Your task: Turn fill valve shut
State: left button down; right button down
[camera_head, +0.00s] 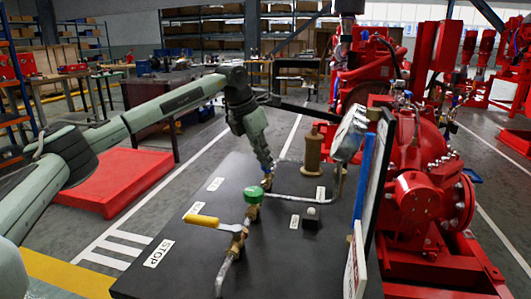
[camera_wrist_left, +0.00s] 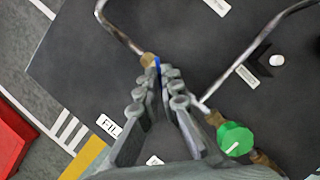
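The fill valve's blue handle (camera_wrist_left: 157,63) shows as a thin strip beside a brass fitting (camera_wrist_left: 148,60) in the left wrist view. In the head view a small blue part (camera_head: 265,184) shows just under my left gripper (camera_head: 265,168). My left gripper points down, and its fingertips (camera_wrist_left: 158,77) lie close together on either side of the blue strip, apparently shut on it. The fingers hide most of the valve. A label starting with "FIL" (camera_wrist_left: 108,125) lies left of the fingers. My right gripper is in neither view.
Close by stand a green knob (camera_head: 253,195) and a yellow-handled valve (camera_head: 202,221) on the dark panel top (camera_head: 190,270). Bent metal pipes (camera_head: 300,200) run over it. A grey gauge box (camera_head: 351,133) and a red pump (camera_head: 425,190) stand on the right.

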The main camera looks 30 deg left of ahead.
pick_arm(q)
jog(key=m+h+p, duration=0.1)
jog(key=m, duration=0.1)
jog(key=m+g+p, duration=0.1)
jog(key=m, duration=0.2)
jog(key=shift+w+a+m+h+p, duration=0.15)
jog(key=shift+m+h+p, duration=0.15)
jog(key=shift+h+p, duration=0.1)
jog(key=shift+w+m+g, duration=0.1)
jog(key=shift+m+g, duration=0.2)
jog(key=shift+m, duration=0.5)
jog(key=shift+w+a+m+g+h, duration=0.1)
jog(key=shift+m+g+h, duration=0.4)
jog(key=shift+m, duration=1.1)
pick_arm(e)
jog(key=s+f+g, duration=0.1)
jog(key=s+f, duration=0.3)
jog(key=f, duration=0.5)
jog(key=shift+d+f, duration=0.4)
pick_arm(q)
jog(key=c, duration=1.7)
grip_release()
jog(key=shift+a+r, duration=0.1)
jog(key=shift+r, duration=0.05)
